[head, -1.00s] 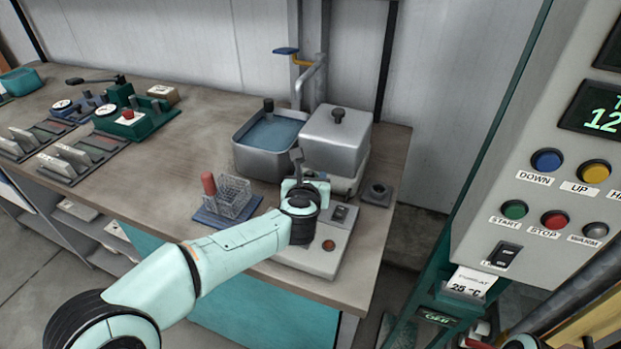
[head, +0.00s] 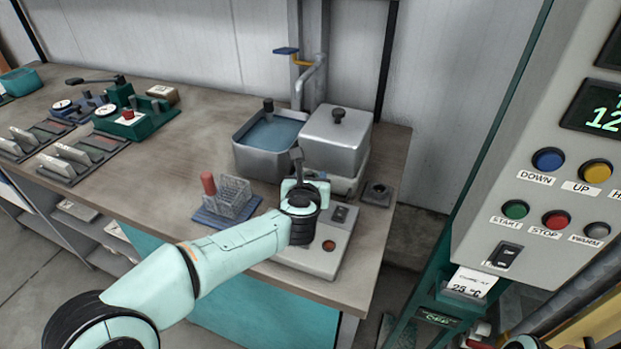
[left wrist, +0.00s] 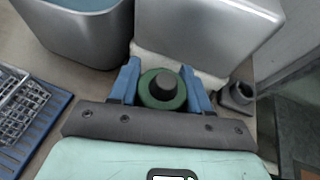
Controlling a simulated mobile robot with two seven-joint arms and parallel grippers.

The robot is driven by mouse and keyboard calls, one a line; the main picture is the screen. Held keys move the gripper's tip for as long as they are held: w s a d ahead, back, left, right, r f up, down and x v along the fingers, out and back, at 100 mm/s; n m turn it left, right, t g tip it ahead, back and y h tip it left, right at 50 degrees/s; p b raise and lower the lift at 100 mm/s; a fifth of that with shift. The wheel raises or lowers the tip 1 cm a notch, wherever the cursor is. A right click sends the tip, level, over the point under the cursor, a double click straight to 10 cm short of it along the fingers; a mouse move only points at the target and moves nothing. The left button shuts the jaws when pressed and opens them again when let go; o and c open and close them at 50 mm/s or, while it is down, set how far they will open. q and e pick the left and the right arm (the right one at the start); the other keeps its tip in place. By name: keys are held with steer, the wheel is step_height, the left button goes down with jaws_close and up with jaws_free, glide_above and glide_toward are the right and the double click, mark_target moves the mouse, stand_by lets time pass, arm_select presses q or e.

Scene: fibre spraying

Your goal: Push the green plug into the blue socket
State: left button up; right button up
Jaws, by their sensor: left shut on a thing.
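The green plug (left wrist: 150,99) shows in the left wrist view as a green round collar with a dark grey knob on top. My left gripper (left wrist: 162,88) is shut on it, with a blue finger on each side. In the head view my left gripper (head: 299,172) is in front of the lidded metal box, above the back of a grey switch unit (head: 318,255). The wrist hides the plug's lower part there. I cannot make out a blue socket in either view; what lies under the plug is hidden.
A lidded metal box (head: 337,140) and an open water bath (head: 268,146) stand just behind the gripper. A wire rack on a blue tray (head: 212,219) is to its left. A small dark fitting (head: 378,194) stands to its right.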

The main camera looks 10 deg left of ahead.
arm_select(q)
steer(key=shift+f+b, duration=0.4)
steer(key=shift+f, duration=0.05)
steer(key=shift+f+b, duration=1.3)
steer(key=shift+f, duration=0.15)
steer(key=o, duration=1.2)
steer(key=shift+c, duration=0.2)
